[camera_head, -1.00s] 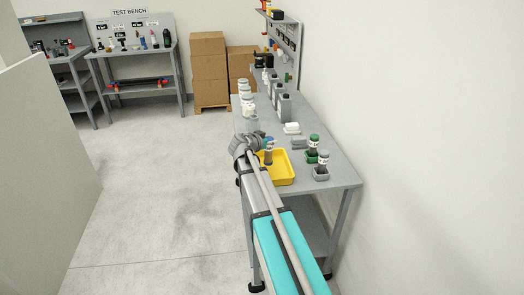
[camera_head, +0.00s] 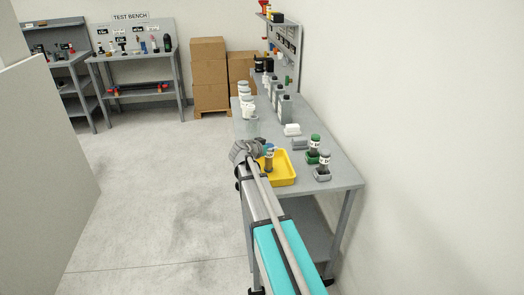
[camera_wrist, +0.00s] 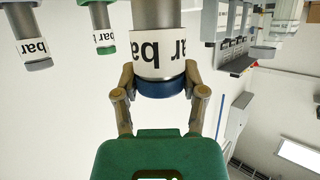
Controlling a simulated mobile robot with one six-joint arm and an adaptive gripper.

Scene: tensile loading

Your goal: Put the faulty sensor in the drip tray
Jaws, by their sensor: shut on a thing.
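My gripper (camera_wrist: 158,88) is shut on a blue-capped sensor (camera_head: 269,161). In the wrist view the sensor's white "bar" label (camera_wrist: 158,53) and blue cap sit between the two fingers, and the picture is upside down. In the head view the sensor is upright over the left part of the yellow drip tray (camera_head: 289,180). I cannot tell whether its lower end touches the tray floor. My wrist partly hides the tray's left side. A green-capped sensor (camera_head: 314,150) and a grey-capped sensor (camera_head: 324,163) stand in holders to the tray's right.
The grey bench (camera_head: 340,183) runs along the right wall. A low grey block (camera_head: 300,144) and a white item (camera_head: 292,130) lie behind the tray. White-lidded jars (camera_head: 248,105) and grey bottles (camera_head: 285,108) stand farther back. The floor at left is clear.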

